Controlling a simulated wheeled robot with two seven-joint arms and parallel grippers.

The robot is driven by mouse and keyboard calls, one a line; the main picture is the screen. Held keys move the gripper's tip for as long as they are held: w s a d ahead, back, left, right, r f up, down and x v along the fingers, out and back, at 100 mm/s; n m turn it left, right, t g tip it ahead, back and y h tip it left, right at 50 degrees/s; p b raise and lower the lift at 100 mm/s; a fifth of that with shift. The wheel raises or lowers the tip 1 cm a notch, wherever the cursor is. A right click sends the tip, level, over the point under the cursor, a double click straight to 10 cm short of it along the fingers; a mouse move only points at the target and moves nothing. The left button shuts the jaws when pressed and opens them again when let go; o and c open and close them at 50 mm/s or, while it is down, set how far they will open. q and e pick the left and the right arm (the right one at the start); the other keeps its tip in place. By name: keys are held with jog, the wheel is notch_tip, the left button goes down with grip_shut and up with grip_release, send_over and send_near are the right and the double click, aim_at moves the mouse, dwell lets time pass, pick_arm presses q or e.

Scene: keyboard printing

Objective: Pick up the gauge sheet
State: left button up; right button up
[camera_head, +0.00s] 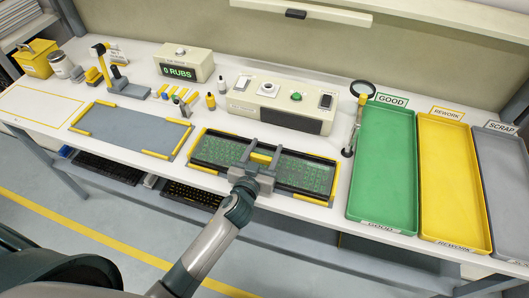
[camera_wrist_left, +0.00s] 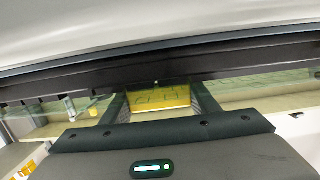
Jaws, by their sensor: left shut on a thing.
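The gauge sheet (camera_head: 222,151) looks like a dark-framed, see-through green panel with key-like markings, lying over the right-hand fixture with yellow edges. My left gripper (camera_head: 262,156) is over its middle, shut on a yellow tab at the sheet. In the left wrist view the yellow tab (camera_wrist_left: 160,97) shows between the two fingers, with the dark frame bar behind it. The gripper hides the middle of the sheet. I cannot tell whether the sheet is clear of the fixture. My right gripper is not in view.
A grey mat (camera_head: 130,130) with yellow corners lies to the left. Green (camera_head: 383,215), yellow (camera_head: 455,232) and grey trays stand at right. A cream control box (camera_head: 281,105) and a magnifier (camera_head: 362,90) stand behind. Keyboards (camera_head: 192,195) lie on the lower shelf.

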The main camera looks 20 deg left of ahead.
pick_arm(q)
notch_tip(320, 180, up, 4)
jog(key=shift+f+b, duration=0.2)
jog(key=shift+b, duration=0.1)
jog(key=s+d+r+b, duration=0.3)
jog(key=s+d+r, duration=0.3)
jog(key=d, duration=0.3)
jog(key=shift+s+d+r, duration=0.15)
jog(key=shift+s+r, duration=0.2)
jog(key=shift+s, duration=0.2)
